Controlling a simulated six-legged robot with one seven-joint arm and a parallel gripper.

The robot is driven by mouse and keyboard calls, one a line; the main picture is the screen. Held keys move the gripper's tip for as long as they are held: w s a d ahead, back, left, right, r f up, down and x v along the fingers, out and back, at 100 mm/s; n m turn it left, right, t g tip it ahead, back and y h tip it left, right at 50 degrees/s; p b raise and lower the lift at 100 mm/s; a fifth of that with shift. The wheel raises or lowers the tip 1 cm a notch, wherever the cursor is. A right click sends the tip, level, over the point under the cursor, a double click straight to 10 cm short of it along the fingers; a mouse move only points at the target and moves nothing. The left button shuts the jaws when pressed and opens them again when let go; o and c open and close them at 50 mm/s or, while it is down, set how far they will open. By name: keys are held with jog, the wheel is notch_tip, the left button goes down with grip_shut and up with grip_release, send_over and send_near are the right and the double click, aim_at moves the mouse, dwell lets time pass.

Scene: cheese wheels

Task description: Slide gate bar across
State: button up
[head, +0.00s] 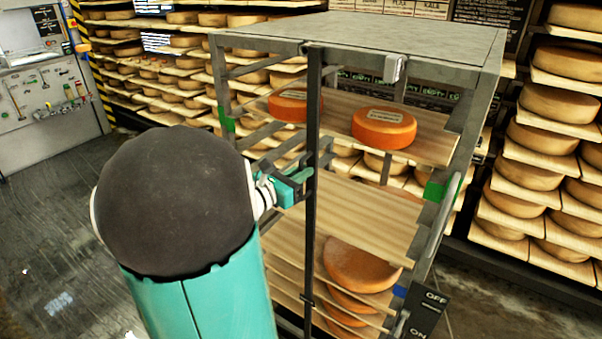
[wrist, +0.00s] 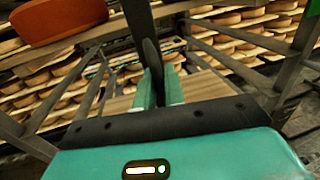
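The gate bar (head: 313,120) is a thin dark upright bar on the front of a grey metal cheese rack (head: 440,45). It stands left of the middle of the rack's front. My gripper (head: 312,172) is at the bar, about halfway up, and its fingertips overlap the bar in the head view. In the wrist view the bar (wrist: 138,18) comes down from the top to the green fingers of my gripper (wrist: 161,80). The fingers are close together with a narrow gap.
The rack's wooden shelves hold orange wheels (head: 384,127) above and larger wheels (head: 358,266) below. A dark OFF/ON sign (head: 425,308) is at the rack's lower right. Shelves of cheese (head: 555,105) stand behind and right. The floor (head: 50,215) at left is open.

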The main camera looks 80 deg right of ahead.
jog(key=o, duration=0.3)
jog(key=shift+s+a, duration=0.2)
jog(key=shift+s, duration=0.2)
jog(key=shift+w+d, duration=0.15)
jog(key=v, duration=1.4)
jog(key=shift+w+d, duration=0.1)
jog(key=w+a+f+m+t+y, duration=0.1)
jog(key=w+a+m+t+y, duration=0.25)
jog(key=a, duration=0.55)
jog(key=w+a+f+m+t+y, duration=0.25)
jog(key=w+a+t+y, duration=0.2)
jog(key=a, duration=0.55)
jog(key=w+a+f+m+t+y, duration=0.1)
jog(key=w+a+m+t+y, duration=0.3)
jog(key=a, duration=0.5)
jog(key=w+a+r+t+y, duration=0.1)
jog(key=a, duration=0.2)
jog(key=w+a+r+t+y, duration=0.1)
jog(key=a, duration=0.3)
jog(key=w+a+r+m+t+y, duration=0.1)
jog(key=a, duration=0.3)
jog(key=shift+w+a+r+t, duration=0.15)
jog(key=shift+r+t, duration=0.15)
jog(key=shift+r, duration=0.05)
